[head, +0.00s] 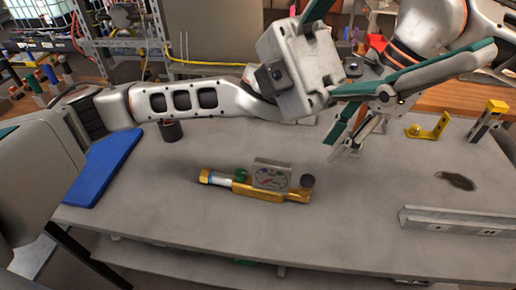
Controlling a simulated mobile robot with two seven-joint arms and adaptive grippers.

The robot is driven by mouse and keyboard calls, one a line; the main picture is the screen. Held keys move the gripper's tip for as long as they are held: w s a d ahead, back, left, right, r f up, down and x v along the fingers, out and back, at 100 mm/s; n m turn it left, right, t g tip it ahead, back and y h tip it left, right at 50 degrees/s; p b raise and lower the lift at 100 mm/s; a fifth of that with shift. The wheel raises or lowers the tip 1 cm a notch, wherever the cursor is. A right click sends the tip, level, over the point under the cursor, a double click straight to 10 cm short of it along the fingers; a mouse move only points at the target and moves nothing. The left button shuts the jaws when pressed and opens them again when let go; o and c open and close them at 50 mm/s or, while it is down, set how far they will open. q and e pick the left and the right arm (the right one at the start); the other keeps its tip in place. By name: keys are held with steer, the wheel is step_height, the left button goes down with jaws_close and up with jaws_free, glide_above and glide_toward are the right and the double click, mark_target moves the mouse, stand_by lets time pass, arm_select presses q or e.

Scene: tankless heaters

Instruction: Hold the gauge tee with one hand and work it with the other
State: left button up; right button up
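The gauge tee (243,186) lies on the grey bench top near the middle. It has a brass body, a pale sleeve at its left end, a green knob, a dark round cap at its right end and a boxy dial gauge (271,174) on top. My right gripper (352,128) is above the bench, up and to the right of the tee and apart from it. Its green-edged fingers look spread, with nothing between them. My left arm crosses behind the tee. Its gripper (315,22) is partly cut off at the top edge and overlaps the right one, so its fingers are unclear.
A blue mat (105,165) lies at the left of the bench. A dark cylinder (171,131) stands behind my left forearm. A yellow bracket (428,128), a dark patch (457,181) and a metal rail (460,222) are at the right. The bench around the tee is clear.

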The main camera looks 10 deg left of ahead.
arm_select(q)
steer(key=s+a+f+m+t+y, duration=0.1)
steer(key=s+f+m+t+y, duration=0.1)
steer(key=s+f+m+y, duration=0.4)
steer(key=n+t+y, duration=0.1)
steer(key=t+y, duration=0.6)
steer(key=t, duration=1)
glide_above(257, 159)
steer(key=s+d, duration=0.2)
steer(key=d, duration=0.4)
step_height(257, 159, down, 19)
steer(key=a+f+y, duration=0.1)
steer(key=a+f, duration=0.1)
steer(key=f, duration=0.2)
steer(key=w+a+f+m+t+y, duration=0.1)
steer(key=a+f, duration=0.1)
steer(key=f, duration=0.3)
steer(key=w+a+f+m+y, duration=0.1)
steer(key=a+f, duration=0.1)
steer(key=f, duration=0.2)
steer(key=shift+f+t+y, duration=0.3)
steer(key=shift+f, duration=3.9)
jaws_close()
